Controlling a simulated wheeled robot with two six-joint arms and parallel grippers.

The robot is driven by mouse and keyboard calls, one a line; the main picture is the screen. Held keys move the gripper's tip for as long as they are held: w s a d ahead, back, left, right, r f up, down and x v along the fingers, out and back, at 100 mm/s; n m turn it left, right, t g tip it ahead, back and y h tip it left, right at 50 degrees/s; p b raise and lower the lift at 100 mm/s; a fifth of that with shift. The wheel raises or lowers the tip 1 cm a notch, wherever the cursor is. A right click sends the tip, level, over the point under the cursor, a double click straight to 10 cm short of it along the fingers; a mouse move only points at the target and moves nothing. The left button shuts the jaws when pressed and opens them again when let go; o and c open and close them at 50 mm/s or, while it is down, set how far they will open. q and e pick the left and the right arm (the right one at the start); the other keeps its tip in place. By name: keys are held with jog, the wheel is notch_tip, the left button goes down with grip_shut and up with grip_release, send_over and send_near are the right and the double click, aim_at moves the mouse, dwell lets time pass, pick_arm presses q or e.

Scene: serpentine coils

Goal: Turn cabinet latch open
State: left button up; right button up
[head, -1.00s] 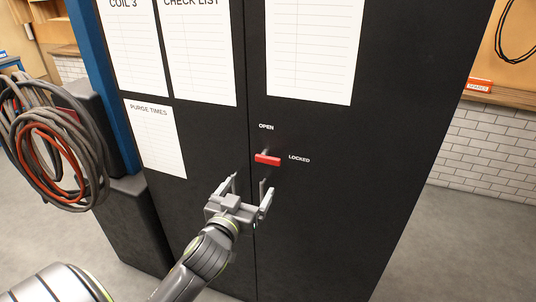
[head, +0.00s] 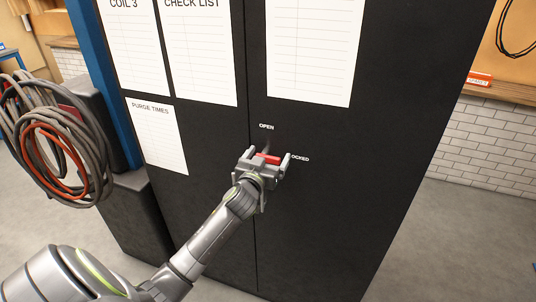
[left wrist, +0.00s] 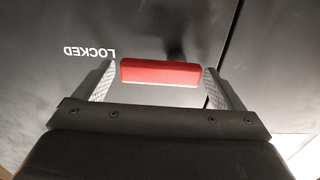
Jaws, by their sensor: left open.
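The black cabinet (head: 330,200) has a red latch handle (head: 267,159) beside the seam between its doors. The handle lies roughly level, pointing toward the LOCKED label; the OPEN label is above it. My left gripper (head: 268,161) is open, with its fingers on either side of the handle in the head view. In the left wrist view the red handle (left wrist: 160,72) lies across the gap between the two fingers (left wrist: 160,84), and the LOCKED label appears upside down at left. I cannot tell whether the fingers touch it. My right gripper is not in view.
Paper sheets (head: 158,137) hang on the cabinet doors. Coiled grey and orange hoses (head: 50,145) hang at the left beside a blue post (head: 103,85). A white brick wall (head: 480,150) and open floor are at the right.

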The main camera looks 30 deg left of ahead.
pick_arm(q)
jog(key=shift+w, duration=0.2)
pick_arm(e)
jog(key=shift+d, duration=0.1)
pick_arm(q)
jog(key=shift+c, duration=0.8)
jog(key=c, duration=1.2)
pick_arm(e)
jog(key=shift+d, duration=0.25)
